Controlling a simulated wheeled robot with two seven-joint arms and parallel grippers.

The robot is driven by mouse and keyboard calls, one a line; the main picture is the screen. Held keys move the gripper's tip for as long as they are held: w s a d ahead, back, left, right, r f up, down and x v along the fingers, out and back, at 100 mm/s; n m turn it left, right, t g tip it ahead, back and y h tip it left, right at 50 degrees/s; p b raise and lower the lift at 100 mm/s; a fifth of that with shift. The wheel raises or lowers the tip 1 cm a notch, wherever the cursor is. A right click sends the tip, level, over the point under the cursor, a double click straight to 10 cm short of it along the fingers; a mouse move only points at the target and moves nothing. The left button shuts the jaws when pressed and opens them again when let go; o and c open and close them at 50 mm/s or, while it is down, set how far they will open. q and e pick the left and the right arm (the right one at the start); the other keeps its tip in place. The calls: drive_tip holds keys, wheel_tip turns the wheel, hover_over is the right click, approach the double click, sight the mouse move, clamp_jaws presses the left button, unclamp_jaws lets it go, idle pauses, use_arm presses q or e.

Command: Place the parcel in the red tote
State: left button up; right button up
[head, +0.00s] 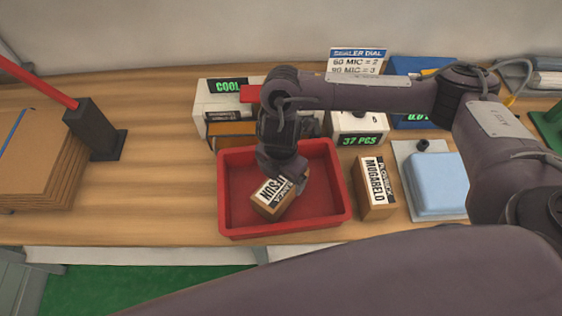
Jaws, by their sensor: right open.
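The red tote (226,205) sits near the front edge of the wooden table. A small brown parcel (269,205) with a white and black label is inside the tote, tilted in the picture; I cannot tell whether it rests fully on the floor. My right gripper (287,182) points down into the tote at the parcel's upper end, with its jaws open. The fingertips are partly hidden by the wrist and the parcel. A second brown parcel (374,190), labelled "MUGABELO", stands on the table just right of the tote. My left gripper is not in view.
A machine with a green "COOL" display (226,88) stands behind the tote. A scale reading "37 PCS" (360,128) is behind right. Flat cardboard (38,160) is at left. Bare table lies left of the tote.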

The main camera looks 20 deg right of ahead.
drive_tip(key=shift+r, duration=2.3)
drive_tip(key=shift+s, duration=0.1)
